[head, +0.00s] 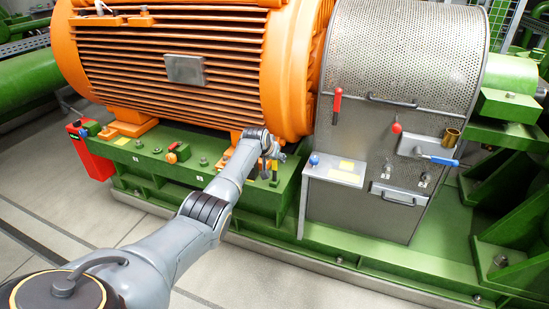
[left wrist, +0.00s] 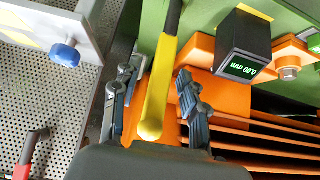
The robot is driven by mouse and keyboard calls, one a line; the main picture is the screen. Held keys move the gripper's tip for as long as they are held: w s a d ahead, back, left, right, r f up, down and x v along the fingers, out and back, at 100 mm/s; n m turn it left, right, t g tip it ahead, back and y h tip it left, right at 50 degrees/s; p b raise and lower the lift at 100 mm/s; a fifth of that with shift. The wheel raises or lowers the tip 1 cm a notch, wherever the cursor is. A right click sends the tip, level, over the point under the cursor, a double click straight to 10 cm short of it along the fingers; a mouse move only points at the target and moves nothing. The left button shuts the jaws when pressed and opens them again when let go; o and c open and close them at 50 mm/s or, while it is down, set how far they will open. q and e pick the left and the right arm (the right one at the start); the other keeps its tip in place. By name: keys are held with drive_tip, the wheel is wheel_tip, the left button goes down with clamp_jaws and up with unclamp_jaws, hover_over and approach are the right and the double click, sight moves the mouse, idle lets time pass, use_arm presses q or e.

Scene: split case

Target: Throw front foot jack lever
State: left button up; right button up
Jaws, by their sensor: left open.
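The jack lever (left wrist: 160,85) has a yellow grip with a rounded end and a dark shaft, seen in the left wrist view. It stands between the two fingers of my left gripper (left wrist: 157,97), which is open, with visible gaps on both sides. In the head view my left gripper (head: 270,157) is at the right front foot of the orange motor (head: 180,50), above the green base. There the lever is mostly hidden by the gripper. My right gripper is not in view.
A black display box (left wrist: 245,45) reading 0.00 mm is beside the lever, near an orange foot with a bolt. A grey perforated guard (head: 400,50) stands to the right, with a blue-knobbed shelf (head: 335,170) and red-handled levers. A red box (head: 90,152) is at left.

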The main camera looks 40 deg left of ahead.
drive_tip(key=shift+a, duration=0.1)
use_arm(q)
drive_tip(key=v, duration=1.2)
drive_tip(key=shift+f, duration=0.1)
idle(0.4)
